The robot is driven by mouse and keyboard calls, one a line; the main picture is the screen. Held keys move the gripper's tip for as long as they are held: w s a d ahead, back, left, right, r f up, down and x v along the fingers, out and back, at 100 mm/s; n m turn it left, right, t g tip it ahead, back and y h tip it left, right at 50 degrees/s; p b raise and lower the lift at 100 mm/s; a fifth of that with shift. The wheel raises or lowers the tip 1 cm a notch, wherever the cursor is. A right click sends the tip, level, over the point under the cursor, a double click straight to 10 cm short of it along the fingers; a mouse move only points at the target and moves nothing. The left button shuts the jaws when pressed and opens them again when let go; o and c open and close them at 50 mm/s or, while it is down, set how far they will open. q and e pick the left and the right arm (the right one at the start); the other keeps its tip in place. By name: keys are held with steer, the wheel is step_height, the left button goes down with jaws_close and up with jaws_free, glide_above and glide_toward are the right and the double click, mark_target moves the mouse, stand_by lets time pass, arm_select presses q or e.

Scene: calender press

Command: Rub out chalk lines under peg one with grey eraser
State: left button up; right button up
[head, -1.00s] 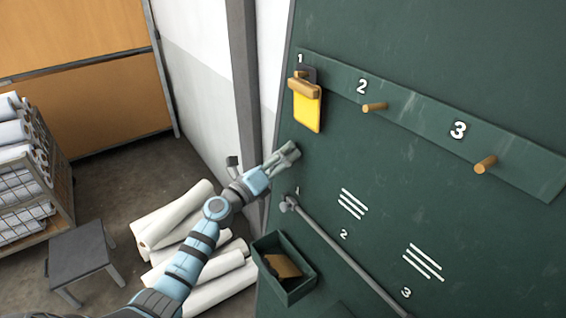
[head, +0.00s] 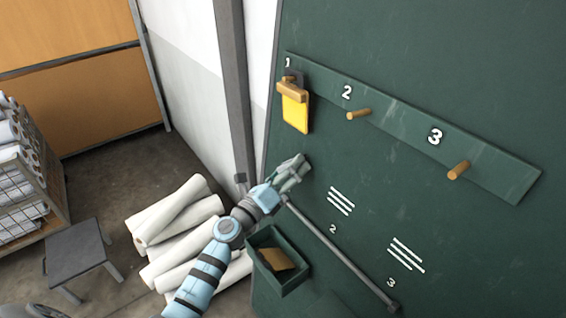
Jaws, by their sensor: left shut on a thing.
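Peg one (head: 290,78), under the number 1 on the dark green board (head: 470,80), holds a yellow card on a wooden clip (head: 294,108). My left gripper (head: 292,174) is at the board below this card. It is shut on the small grey eraser (head: 291,165), largely hidden by the fingers. No chalk lines show under peg one; the gripper covers part of that patch. My right gripper is not in view.
Pegs two (head: 359,114) and three (head: 459,170) are bare. A grey rod (head: 340,250) runs slanting below the chalk lines. A green box (head: 276,260) with a brown item hangs at lower left.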

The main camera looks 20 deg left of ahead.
mark_target(280, 147)
arm_select(q)
steer(key=shift+s+d+p, duration=0.2)
steer(key=shift+s+d, duration=0.15)
steer(key=shift+d, duration=0.2)
steer(key=shift+s+d+p, duration=0.2)
steer(key=shift+s+d, duration=0.1)
steer(key=shift+d, duration=0.25)
steer(key=shift+w+a+b, duration=0.35)
steer(key=shift+w+a, duration=0.15)
steer(key=shift+a, duration=0.35)
steer(key=shift+w+a+b, duration=0.3)
steer(key=shift+w+a, duration=0.2)
steer(key=shift+a, duration=0.3)
steer(key=shift+w+a+f+b, duration=0.1)
steer(key=shift+w+a+b, duration=0.35)
steer(key=shift+a, duration=0.3)
steer(key=shift+w+a+r+b, duration=0.1)
steer(key=shift+w+a+b, duration=0.3)
steer(key=shift+a, duration=0.35)
steer(key=shift+w+a+f+b, duration=0.1)
steer(key=shift+w+a+b, duration=0.3)
steer(key=shift+a, duration=0.35)
steer(key=shift+w+a, duration=0.3)
steer(key=shift+a, duration=0.1)
steer(key=shift+s, duration=0.1)
